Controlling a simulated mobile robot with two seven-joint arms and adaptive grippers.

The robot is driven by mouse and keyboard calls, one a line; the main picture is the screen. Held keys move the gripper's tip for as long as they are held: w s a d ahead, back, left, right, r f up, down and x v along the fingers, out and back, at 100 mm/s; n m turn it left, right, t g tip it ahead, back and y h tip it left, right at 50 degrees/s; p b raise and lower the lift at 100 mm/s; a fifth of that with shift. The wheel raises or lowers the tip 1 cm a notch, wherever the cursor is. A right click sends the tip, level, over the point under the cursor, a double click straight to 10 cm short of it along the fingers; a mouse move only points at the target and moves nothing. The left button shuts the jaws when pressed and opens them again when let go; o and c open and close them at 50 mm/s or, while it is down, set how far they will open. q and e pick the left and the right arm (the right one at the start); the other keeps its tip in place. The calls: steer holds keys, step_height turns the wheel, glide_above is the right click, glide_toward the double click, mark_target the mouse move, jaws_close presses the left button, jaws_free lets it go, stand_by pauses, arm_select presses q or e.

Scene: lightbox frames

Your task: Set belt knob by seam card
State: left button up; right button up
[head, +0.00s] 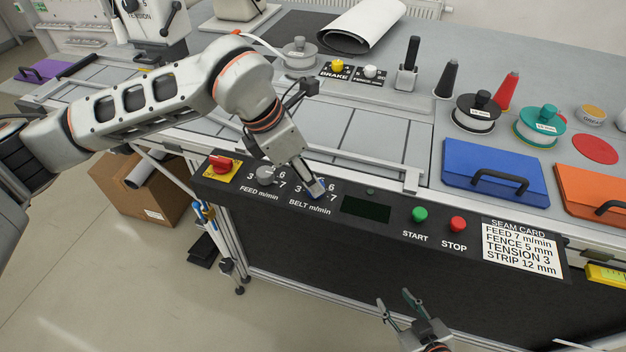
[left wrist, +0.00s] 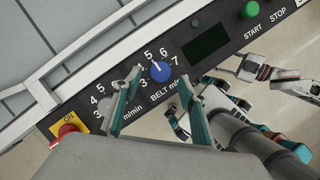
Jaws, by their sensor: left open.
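The blue belt knob (left wrist: 160,72) sits on the black panel, ringed by numbers from 3 to 7. Its white mark points up and left, roughly toward 5. My left gripper (head: 316,192) is over this knob in the head view and mostly hides it. In the left wrist view the fingers (left wrist: 157,84) are apart, with the knob between and just past their tips; I cannot tell if they touch it. The seam card (head: 520,247) reads FEED 7 m/min, FENCE 5 mm, TENSION 3, STRIP 12 mm; it shows no belt line. My right gripper (head: 395,298) is open and empty in front of the panel.
The grey feed knob (head: 265,175) and red switch (head: 221,163) are left of the belt knob. A dark display (head: 366,209), green start button (head: 419,214) and red stop button (head: 457,223) are to its right. A metal rail runs behind the panel.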

arm_select(q)
steer(key=shift+x, duration=1.95)
steer(key=c, duration=1.1)
